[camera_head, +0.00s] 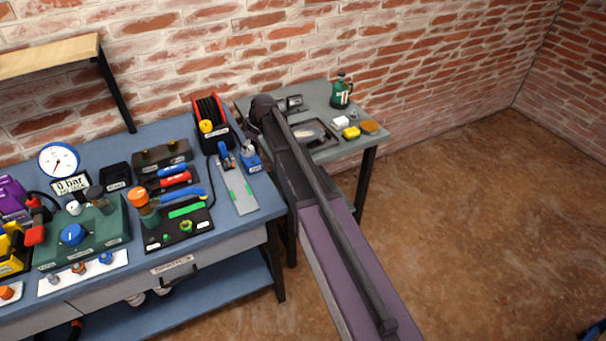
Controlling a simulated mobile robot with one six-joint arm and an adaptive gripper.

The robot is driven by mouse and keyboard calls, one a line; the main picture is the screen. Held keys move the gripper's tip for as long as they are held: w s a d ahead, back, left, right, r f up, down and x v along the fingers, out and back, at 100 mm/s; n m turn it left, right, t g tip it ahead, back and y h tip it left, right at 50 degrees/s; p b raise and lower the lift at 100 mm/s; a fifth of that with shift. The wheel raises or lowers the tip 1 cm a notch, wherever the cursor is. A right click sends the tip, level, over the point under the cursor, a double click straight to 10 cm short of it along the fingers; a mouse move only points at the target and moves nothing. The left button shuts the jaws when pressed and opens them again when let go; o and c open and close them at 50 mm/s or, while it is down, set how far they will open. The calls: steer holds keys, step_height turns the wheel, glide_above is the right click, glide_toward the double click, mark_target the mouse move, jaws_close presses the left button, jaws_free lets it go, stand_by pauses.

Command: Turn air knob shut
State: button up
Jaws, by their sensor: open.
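A round blue knob (73,234) with a pale mark sits on the front of a green box (118,225) on the blue workbench at the left. It may be the air knob, but I cannot read a label that confirms this. Which way the mark means open or shut cannot be told. A round white gauge (59,160) stands behind the box, and a sign (71,185) below it reads 0 bar.
Around the box stand an orange-topped post (138,197), a row of small knobs on a white plate (80,270) and yellow and purple tools at the left edge. A black-and-red reel (211,120) stands at the back. A grey side table (365,140) holds a green bottle (341,92). Floor at right is mostly clear.

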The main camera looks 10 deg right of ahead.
steer(key=shift+p+v, duration=4.75)
steer(key=shift+v, duration=0.7)
steer(key=s+d+f+m+g+h+b, duration=0.1)
steer(key=s+d+m, duration=0.3)
steer(key=s, duration=0.7)
steer(key=s+d+f+m+g+h+b, duration=0.1)
steer(key=s+d+m, duration=0.4)
steer(key=s, duration=0.7)
steer(key=shift+s+d+f+h+b, duration=0.25)
steer(key=shift+f+h+b, duration=0.2)
steer(key=shift+f, duration=0.65)
steer(key=s+m, duration=0.1)
steer(key=s, duration=0.1)
steer(key=s+d+m, duration=0.1)
steer(key=s, duration=0.2)
steer(key=shift+d+h, duration=0.25)
steer(key=shift+h, duration=0.1)
